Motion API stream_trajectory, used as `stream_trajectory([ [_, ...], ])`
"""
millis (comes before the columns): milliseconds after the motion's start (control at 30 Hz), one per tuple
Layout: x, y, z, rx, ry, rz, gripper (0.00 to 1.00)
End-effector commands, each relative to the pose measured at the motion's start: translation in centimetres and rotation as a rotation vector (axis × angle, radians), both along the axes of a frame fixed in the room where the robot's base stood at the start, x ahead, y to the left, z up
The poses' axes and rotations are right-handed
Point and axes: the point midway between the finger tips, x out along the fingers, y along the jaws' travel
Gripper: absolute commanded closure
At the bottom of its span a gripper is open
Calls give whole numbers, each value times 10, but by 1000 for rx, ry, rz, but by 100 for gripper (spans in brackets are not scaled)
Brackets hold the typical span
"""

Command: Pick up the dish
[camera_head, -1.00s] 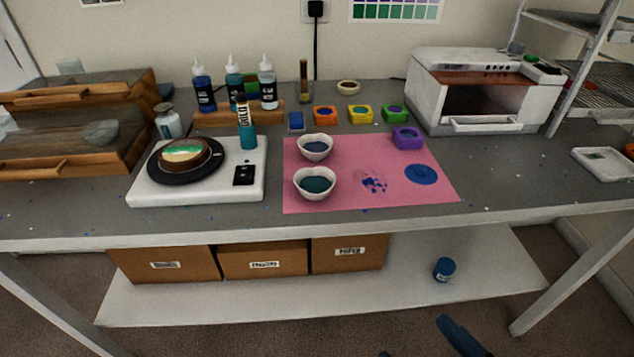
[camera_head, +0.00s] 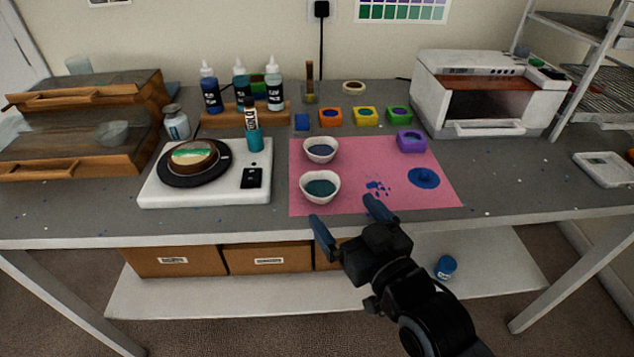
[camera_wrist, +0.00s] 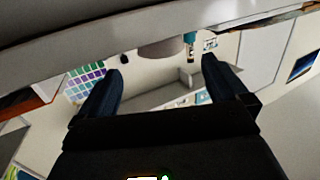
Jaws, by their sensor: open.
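Two small white dishes stand on the left side of a pink mat (camera_head: 410,203). The back dish (camera_head: 320,160) holds dark blue stuff. The front dish (camera_head: 308,194) holds dark teal stuff. A clear bowl (camera_head: 112,133) sits in the wooden case at the left. The task does not say which is meant. My gripper (camera_head: 343,209) is open and empty at the table's front edge, just in front of the mat and to the right of the front dish. Its fingers show in the wrist view (camera_wrist: 162,78), with neither dish visible there.
A white scale (camera_head: 210,196) bears a black turntable with a round mould. Bottles (camera_head: 275,92) stand behind it. Several coloured ink pads (camera_head: 365,116) line the mat's back. A blue disc (camera_head: 424,178) lies on the mat. A white oven (camera_head: 480,95) stands at the back right.

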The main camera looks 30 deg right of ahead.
Motion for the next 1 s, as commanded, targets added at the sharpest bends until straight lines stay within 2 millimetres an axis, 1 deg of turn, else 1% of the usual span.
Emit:
stream_trajectory([
  [67, 8, 0, 5, 0, -4, 1, 0],
  [200, 17, 0, 7, 0, -7, 1, 0],
  [467, 42, 1, 5, 0, -7, 1, 0],
  [700, 75, 2, -2, 0, -6, 0, 0],
  [800, 85, 2, -3, 0, -6, 1, 0],
  [1000, 89, 2, -4, 0, -6, 1, 0],
])
